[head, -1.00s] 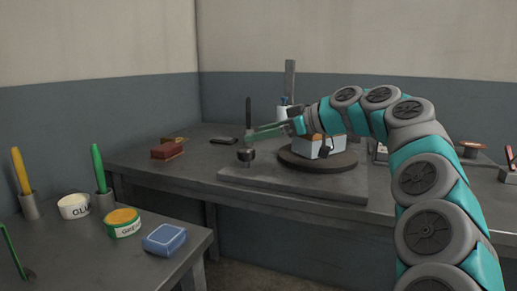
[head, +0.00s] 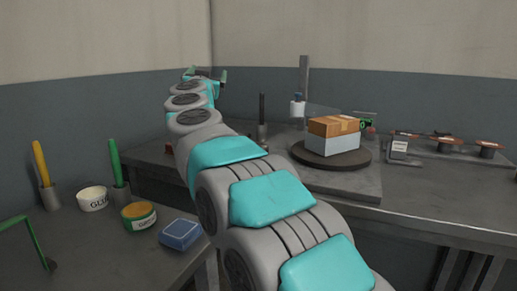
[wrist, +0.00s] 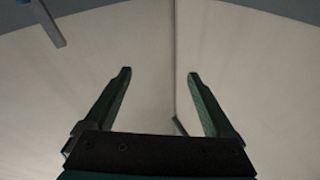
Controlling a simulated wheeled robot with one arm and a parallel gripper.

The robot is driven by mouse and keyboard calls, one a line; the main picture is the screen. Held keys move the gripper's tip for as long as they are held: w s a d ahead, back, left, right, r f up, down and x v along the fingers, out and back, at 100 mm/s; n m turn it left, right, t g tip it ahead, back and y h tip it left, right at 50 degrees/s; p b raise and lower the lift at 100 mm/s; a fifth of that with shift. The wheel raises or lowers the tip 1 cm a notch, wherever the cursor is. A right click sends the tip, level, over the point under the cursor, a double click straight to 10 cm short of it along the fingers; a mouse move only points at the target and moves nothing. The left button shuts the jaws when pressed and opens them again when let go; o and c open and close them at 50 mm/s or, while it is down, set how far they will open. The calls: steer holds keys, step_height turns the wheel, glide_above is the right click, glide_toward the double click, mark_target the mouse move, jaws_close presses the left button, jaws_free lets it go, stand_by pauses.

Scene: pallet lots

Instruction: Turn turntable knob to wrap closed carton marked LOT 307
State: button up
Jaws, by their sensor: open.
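A brown carton (head: 334,125) sits on the round dark turntable (head: 305,158) on the back bench; its lower part looks pale, and no lot mark is readable. A dark upright piece, perhaps the knob (head: 262,132), stands left of the turntable, its lower end hidden by my arm. My gripper (head: 206,74) is raised high at the back left, well apart from carton and turntable. In the wrist view my gripper (wrist: 160,73) is open, with nothing between its fingers and bare wall behind.
Several spool-like items and a small labelled block (head: 398,147) are at right.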

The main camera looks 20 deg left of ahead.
steer(key=s+d+f+m+h, duration=0.1)
steer(key=d+f+m+h, duration=0.1)
steer(key=f+h, duration=0.25)
steer(key=s+d+f+m+h, duration=0.2)
steer(key=f+h, duration=0.2)
steer(key=f, duration=0.2)
steer(key=m+g+h, duration=0.3)
steer(key=h, duration=0.4)
glide_toward(259, 146)
steer(key=shift+w+d+f+y, duration=0.15)
steer(key=shift+w+d, duration=0.1)
steer(key=shift+w, duration=0.35)
steer(key=shift+w+d+f+y, duration=0.1)
steer(key=shift+w+d+f, duration=0.1)
steer(key=shift+w, duration=0.45)
steer(key=shift+w+d, duration=0.2)
steer(key=shift+w, duration=0.05)
steer(key=shift+p+x, duration=0.5)
steer(key=shift+x, duration=3)
steer(key=shift+c, duration=0.3)
steer(key=c, duration=1.3)
steer(key=shift+s+n+y, duration=0.1)
steer(key=shift+n+y, duration=0.3)
steer(key=shift+y, duration=0.2)
